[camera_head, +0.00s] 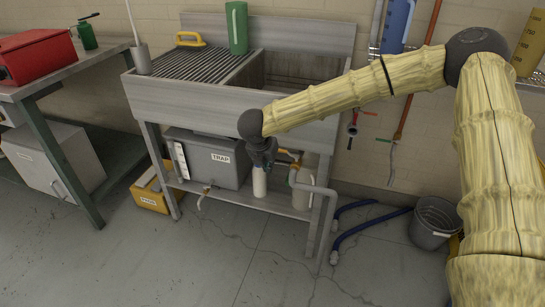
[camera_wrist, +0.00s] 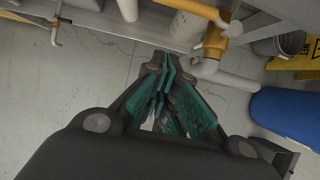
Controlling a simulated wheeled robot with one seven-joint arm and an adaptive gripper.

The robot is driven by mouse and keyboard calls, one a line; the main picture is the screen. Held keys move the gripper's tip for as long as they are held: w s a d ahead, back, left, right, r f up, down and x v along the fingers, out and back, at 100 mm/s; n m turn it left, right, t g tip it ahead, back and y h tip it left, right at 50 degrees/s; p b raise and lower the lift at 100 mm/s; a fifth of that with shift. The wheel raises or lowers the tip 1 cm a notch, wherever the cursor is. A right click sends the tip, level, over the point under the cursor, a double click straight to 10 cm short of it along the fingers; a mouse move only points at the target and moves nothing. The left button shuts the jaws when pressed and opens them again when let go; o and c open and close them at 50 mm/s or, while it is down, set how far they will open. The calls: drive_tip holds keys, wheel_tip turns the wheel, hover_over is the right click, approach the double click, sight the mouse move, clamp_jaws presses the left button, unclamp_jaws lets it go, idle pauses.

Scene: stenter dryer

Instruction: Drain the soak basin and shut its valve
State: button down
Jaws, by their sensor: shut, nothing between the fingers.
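The soak basin (camera_head: 295,107) is a grey metal sink with a ribbed drainboard; the inside of its bowl is mostly hidden from here, so I cannot tell its water level. Under it, a brass-coloured valve (camera_head: 291,155) sits on the drain pipework, partly hidden by my gripper in the head view. In the wrist view the brass valve fitting (camera_wrist: 217,38) has a yellow-orange bar running up-left from it. My gripper (camera_wrist: 165,68) is shut and empty, its teal-padded fingers close together. It also shows in the head view (camera_head: 263,160), under the basin's front, left of the valve.
A grey box labelled TRAP (camera_head: 208,158) and a white cylinder (camera_head: 260,181) stand under the basin. A grey pipe (camera_head: 331,205) bends down at the right. Blue hoses (camera_head: 365,226) and a bucket (camera_head: 434,222) lie to the right. The front floor is clear.

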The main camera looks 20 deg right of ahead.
drive_tip(key=v, duration=0.9)
drive_tip(key=s+f+n+t, duration=0.1)
drive_tip(key=s+f+n, duration=0.2)
drive_tip(key=f+n, duration=0.3)
drive_tip(key=s+a+f+n, duration=0.1)
drive_tip(key=s+f+n, duration=0.3)
drive_tip(key=f, duration=0.5)
drive_tip(key=s+f+n+t, duration=0.1)
drive_tip(key=s+f+n, duration=0.2)
drive_tip(key=f+n, duration=0.35)
drive_tip(key=s+d+f+n+g+y, duration=0.1)
drive_tip(key=s+f+n+g, duration=0.1)
drive_tip(key=s+f+n, duration=0.65)
drive_tip(key=s+d+f+n+g+y, duration=0.1)
drive_tip(key=s+f+n+y, duration=0.1)
drive_tip(key=s+f+n, duration=0.65)
drive_tip(key=s+d+n+g, duration=0.35)
drive_tip(key=s+n, duration=0.55)
drive_tip(key=s, duration=0.7)
wheel_tip(320, 180, up, 18)
drive_tip(key=p, duration=1.7)
drive_tip(key=shift+s+d+p, duration=0.3)
drive_tip(key=shift+d+p, duration=0.1)
